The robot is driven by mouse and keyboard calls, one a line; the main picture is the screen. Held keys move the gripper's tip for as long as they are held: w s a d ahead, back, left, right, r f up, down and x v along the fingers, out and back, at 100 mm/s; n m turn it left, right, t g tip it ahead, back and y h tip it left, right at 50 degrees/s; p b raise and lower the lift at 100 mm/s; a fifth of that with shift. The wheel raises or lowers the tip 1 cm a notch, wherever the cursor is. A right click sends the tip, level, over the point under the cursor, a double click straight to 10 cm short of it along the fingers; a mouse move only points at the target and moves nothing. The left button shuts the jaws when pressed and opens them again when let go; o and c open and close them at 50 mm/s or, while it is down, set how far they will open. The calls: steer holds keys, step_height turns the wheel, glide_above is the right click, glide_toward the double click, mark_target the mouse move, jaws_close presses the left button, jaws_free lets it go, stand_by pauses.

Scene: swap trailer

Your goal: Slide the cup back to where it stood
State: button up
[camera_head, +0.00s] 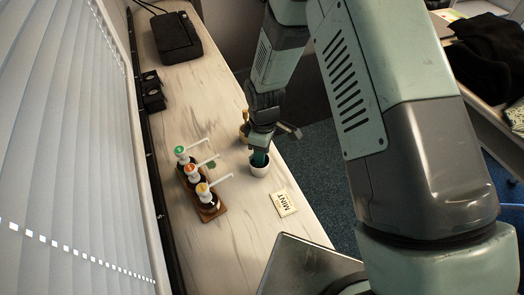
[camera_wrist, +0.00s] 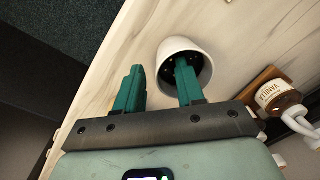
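The white cup (camera_head: 259,168) stands upright on the pale counter (camera_head: 232,228), between the pump bottles and the card marked MINT (camera_head: 284,203). My gripper (camera_head: 260,158) is right over it, with a green finger reaching down to the cup. In the wrist view the fingers of my gripper (camera_wrist: 159,67) are spread apart. The right fingertip is inside the mouth of the cup (camera_wrist: 172,47), and the left finger is outside, beside the wall. The near wall lies between them with a visible gap on the left. Whether the inner finger touches the wall, I cannot tell.
A wooden rack (camera_head: 222,211) with three pump bottles (camera_head: 191,174) stands left of the cup, nozzles pointing towards it. A small tan object (camera_head: 244,129) sits behind the cup. A black box (camera_head: 177,38) is at the far end. The counter's right edge is close.

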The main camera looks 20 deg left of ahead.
step_height(320, 180, up, 11)
steer(key=shift+w, duration=0.45)
stand_by(0.4)
steer(key=d+r+m+t, duration=0.2)
steer(key=d+r+m, duration=0.2)
steer(key=d+r, duration=0.55)
steer(key=d+r+m+t, duration=0.1)
steer(key=d+r+m, duration=0.4)
steer(key=r, duration=0.7)
steer(key=s+d+r+m+t, duration=0.1)
steer(key=s+d+r+m, duration=0.3)
steer(key=s+d, duration=0.3)
steer(key=s+d+r+m+t, duration=0.2)
steer(key=s+d+r+m, duration=0.3)
steer(key=s, duration=0.3)
steer(key=shift+s+d+t, duration=0.15)
steer(key=shift+d+t, duration=0.15)
steer(key=shift+d, duration=0.55)
